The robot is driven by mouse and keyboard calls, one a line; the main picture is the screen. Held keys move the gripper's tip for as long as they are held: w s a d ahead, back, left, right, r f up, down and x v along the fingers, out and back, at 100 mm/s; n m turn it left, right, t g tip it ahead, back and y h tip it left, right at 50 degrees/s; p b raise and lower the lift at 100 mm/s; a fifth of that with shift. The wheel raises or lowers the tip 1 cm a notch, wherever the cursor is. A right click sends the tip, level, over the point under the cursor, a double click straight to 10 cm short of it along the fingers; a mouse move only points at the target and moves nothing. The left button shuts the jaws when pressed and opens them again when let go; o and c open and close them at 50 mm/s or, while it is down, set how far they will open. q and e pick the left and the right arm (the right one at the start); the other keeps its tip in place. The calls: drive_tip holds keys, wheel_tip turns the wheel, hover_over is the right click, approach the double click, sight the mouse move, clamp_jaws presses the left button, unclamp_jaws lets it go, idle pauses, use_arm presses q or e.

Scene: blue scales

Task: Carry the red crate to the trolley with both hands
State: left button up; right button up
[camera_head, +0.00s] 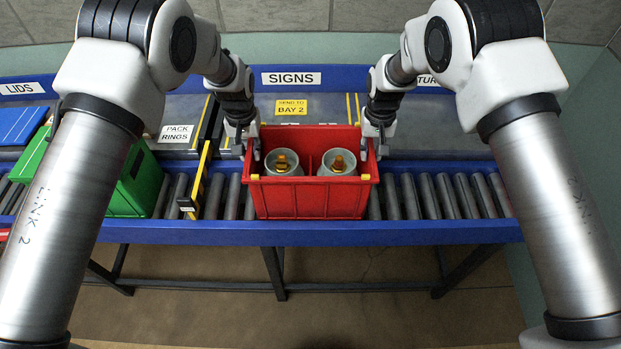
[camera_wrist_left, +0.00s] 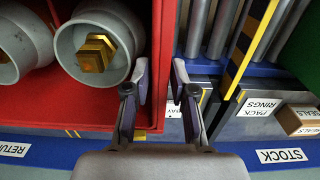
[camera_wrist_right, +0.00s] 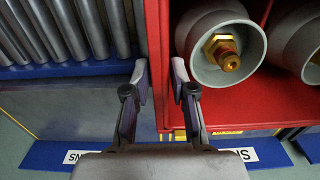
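The red crate (camera_head: 312,199) stands upright on the roller conveyor in the head view. It has two compartments, each holding a grey cylinder with a brass fitting, the left one (camera_head: 284,162) and the right one (camera_head: 338,162). My left gripper (camera_head: 250,150) is at the crate's left side wall; in the left wrist view its fingers (camera_wrist_left: 160,82) are closed in on either side of that wall. My right gripper (camera_head: 371,148) is at the right side wall; in the right wrist view its fingers (camera_wrist_right: 160,82) are closed in on the wall. No trolley shows.
A green crate (camera_head: 134,186) stands on the rollers at left, with a yellow-black bar (camera_head: 200,180) between it and the red crate. Bare rollers (camera_head: 445,195) lie to the right. A blue rail (camera_head: 420,232) edges the conveyor's front, with floor (camera_head: 360,270) below.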

use_arm(q)
clamp_jaws()
use_arm(e)
clamp_jaws()
